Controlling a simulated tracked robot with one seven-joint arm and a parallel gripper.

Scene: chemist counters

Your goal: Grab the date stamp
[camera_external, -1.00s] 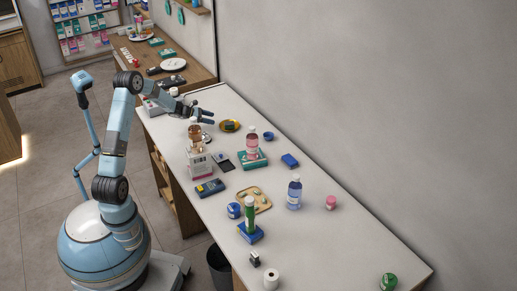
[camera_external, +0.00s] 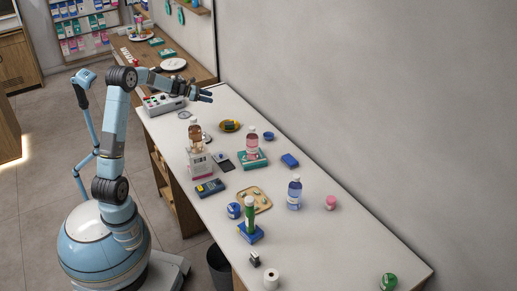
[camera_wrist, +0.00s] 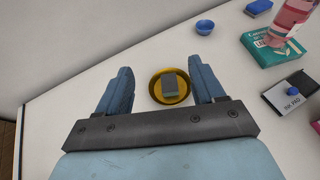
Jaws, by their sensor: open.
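I cannot tell for sure which object is the date stamp. A small black and pale upright item (camera_external: 254,259) near the front edge of the counter looks stamp-like, but it is too small to be certain. In the wrist view an ink pad (camera_wrist: 287,97) with a blue knob by it lies at the right. A yellow bowl (camera_wrist: 157,97) with a grey-green block (camera_wrist: 170,84) in it shows between my fingers. My gripper (camera_wrist: 162,78) is open and empty, raised above the far end of the counter; it also shows in the external view (camera_external: 206,95).
The bowl stands near a small blue bowl (camera_external: 268,136). A pink bottle (camera_external: 252,141) on a teal box, a brown bottle (camera_external: 195,136), a tan tray (camera_external: 266,203) and a blue bottle (camera_external: 294,192) crowd the middle. The counter's right front is mostly clear.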

